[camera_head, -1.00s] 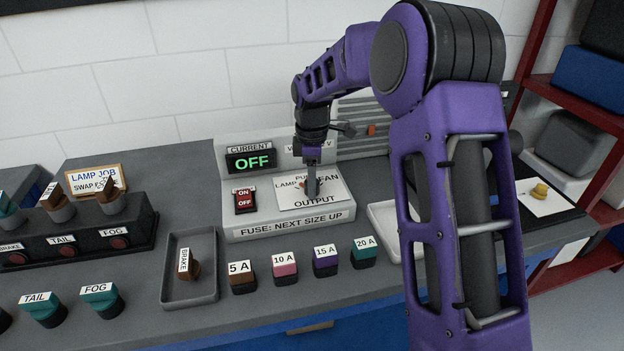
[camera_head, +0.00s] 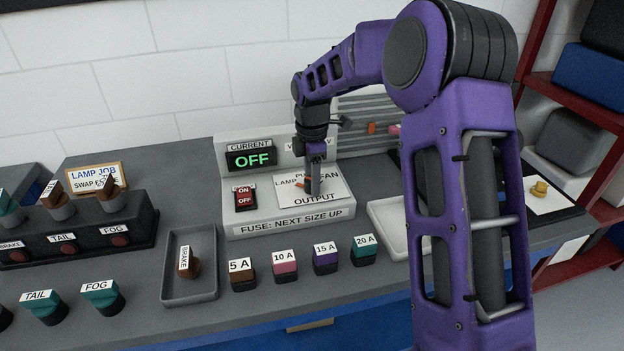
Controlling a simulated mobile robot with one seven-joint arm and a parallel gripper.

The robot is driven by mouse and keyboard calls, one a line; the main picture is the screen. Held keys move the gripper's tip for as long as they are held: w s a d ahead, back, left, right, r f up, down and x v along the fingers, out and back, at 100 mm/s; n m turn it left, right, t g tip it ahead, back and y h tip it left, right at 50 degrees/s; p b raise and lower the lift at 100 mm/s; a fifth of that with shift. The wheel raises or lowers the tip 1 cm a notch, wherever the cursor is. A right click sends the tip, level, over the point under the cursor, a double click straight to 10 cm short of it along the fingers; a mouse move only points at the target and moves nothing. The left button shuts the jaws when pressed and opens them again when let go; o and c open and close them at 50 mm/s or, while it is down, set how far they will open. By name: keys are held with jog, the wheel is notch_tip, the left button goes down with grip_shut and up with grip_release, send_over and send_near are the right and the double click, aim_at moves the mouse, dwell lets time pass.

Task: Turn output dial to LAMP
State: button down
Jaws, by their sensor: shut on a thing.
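The output dial (camera_head: 303,183) is a small orange-red pointer on the white OUTPUT plate (camera_head: 325,193), on the sloped front of the grey test unit. The labels LAMP, PUMP and FAN stand around it, partly covered by my gripper. My gripper (camera_head: 311,188) points down at the plate and is shut on the dial. Most of the dial is hidden behind the fingers, so I cannot tell exactly which label it points to. The display (camera_head: 251,160) reads OFF in green under CURRENT.
A red ON/OFF switch (camera_head: 245,198) is left of the plate. Fuses labelled 5 A (camera_head: 242,275) to 20 A (camera_head: 363,250) stand in front of the unit. A grey tray (camera_head: 189,297) holds the BRAKE piece. An empty pale tray (camera_head: 384,226) lies to the right.

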jog(key=shift+c, duration=1.9)
grip_release()
notch_tip(320, 180, up, 18)
jog(key=shift+f, duration=0.25)
jog(key=shift+a+f, duration=0.1)
